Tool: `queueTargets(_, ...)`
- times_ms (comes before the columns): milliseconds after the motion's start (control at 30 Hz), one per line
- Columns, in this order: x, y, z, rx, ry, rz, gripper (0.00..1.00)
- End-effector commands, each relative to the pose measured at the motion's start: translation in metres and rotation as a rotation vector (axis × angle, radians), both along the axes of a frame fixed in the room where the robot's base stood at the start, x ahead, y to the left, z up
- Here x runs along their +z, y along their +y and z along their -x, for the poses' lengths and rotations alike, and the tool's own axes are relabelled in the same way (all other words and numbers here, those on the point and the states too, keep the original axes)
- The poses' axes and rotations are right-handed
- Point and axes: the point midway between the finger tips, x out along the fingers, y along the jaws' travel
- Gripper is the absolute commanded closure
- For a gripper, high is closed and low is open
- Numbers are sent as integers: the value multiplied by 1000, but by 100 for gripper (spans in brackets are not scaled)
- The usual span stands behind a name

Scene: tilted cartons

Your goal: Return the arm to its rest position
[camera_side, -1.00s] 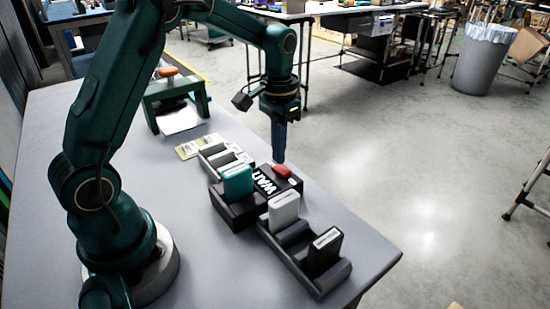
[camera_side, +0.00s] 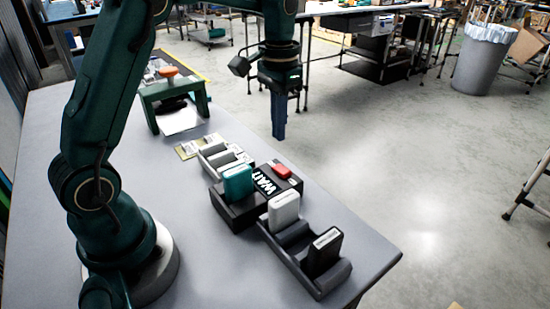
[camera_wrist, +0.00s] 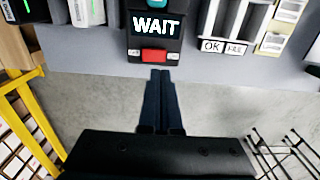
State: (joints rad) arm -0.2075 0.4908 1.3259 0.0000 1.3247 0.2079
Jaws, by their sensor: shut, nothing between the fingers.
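My gripper (camera_side: 279,136) hangs pointing down above the far side of the table, shut and empty. It also shows in the wrist view (camera_wrist: 160,72), fingers together, near the table edge below a red button (camera_wrist: 154,56). The black box with the WAIT sign (camera_wrist: 155,24) stands on the table (camera_side: 95,125). In the side view the red button (camera_side: 282,171) lies below and apart from the fingertips. A teal carton (camera_side: 237,182) stands tilted in the box's slot.
A grey rack (camera_side: 291,254) holds a white carton (camera_side: 283,209) and a black carton (camera_side: 324,251). A paler rack (camera_side: 212,157) lies behind the box, with OK (camera_wrist: 211,46) on it. A green stand (camera_side: 173,88) is farther back. Open floor (camera_side: 400,190) lies right.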

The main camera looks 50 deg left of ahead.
Motion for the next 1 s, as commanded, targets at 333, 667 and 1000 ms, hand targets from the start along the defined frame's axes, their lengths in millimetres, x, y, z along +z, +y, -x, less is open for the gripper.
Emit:
queueTargets(333, 41, -14, 9, -39, -108, -21, 100)
queueTargets(667, 85, -47, 78, -79, -306, -37, 100)
queueTargets(1000, 62, -65, 149, -61, -474, -19, 100)
